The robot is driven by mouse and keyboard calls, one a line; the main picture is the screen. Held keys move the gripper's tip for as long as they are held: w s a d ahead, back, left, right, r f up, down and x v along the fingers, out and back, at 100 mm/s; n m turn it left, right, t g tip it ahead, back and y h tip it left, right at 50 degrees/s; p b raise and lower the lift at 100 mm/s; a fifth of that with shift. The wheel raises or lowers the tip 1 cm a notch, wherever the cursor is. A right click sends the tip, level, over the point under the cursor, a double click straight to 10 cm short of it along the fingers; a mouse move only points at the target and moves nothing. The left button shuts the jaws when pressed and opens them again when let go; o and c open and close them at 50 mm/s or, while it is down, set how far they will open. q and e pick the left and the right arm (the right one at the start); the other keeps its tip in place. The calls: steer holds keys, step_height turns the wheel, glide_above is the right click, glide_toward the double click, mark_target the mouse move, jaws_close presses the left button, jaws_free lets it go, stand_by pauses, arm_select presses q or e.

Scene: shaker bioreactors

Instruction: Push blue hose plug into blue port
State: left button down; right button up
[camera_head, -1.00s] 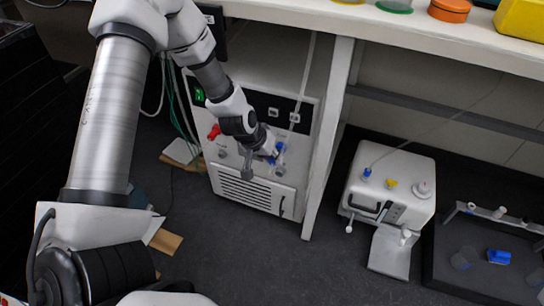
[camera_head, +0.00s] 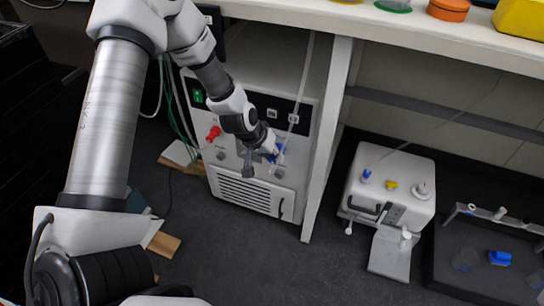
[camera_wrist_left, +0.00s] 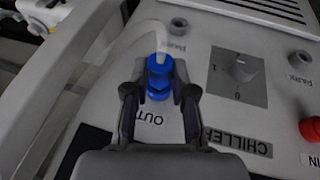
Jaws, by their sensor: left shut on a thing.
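The blue hose plug (camera_wrist_left: 158,72) shows in the left wrist view between the fingers of my left gripper (camera_wrist_left: 160,98), with a pale hose leading off its top. In the head view my left gripper (camera_head: 265,156) is at the front of the white chiller, with the blue plug (camera_head: 281,148) at its fingers. The gripper is shut on the plug. The plug is over the chiller's front panel, beside the "OUT" label. The blue port cannot be told apart from the blue plug, so I cannot tell how deep the plug sits. My right gripper is not in view.
The chiller (camera_head: 253,190) stands under the white bench (camera_head: 440,42), beside a bench leg (camera_head: 328,140). Its panel has a red knob (camera_head: 213,132), a dial (camera_wrist_left: 244,68) and grey ports. A white device (camera_head: 392,180) stands to the right on the floor.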

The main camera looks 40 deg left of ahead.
arm_select(q)
steer(key=shift+w+a+b, duration=0.15)
steer(key=shift+w+b, duration=0.3)
steer(key=shift+w, duration=0.1)
stand_by(0.7)
steer(key=c, duration=0.9)
jaws_free()
steer(key=shift+s+a+r, duration=0.1)
steer(key=shift+s+r, duration=0.1)
steer(key=shift+r, duration=0.3)
steer(key=shift+s+a, duration=0.65)
steer(key=shift+s, duration=1.25)
steer(key=shift+s+a, duration=0.65)
steer(key=shift+s, duration=1.25)
steer(key=shift+s+a, duration=0.65)
steer(key=shift+s, duration=1.25)
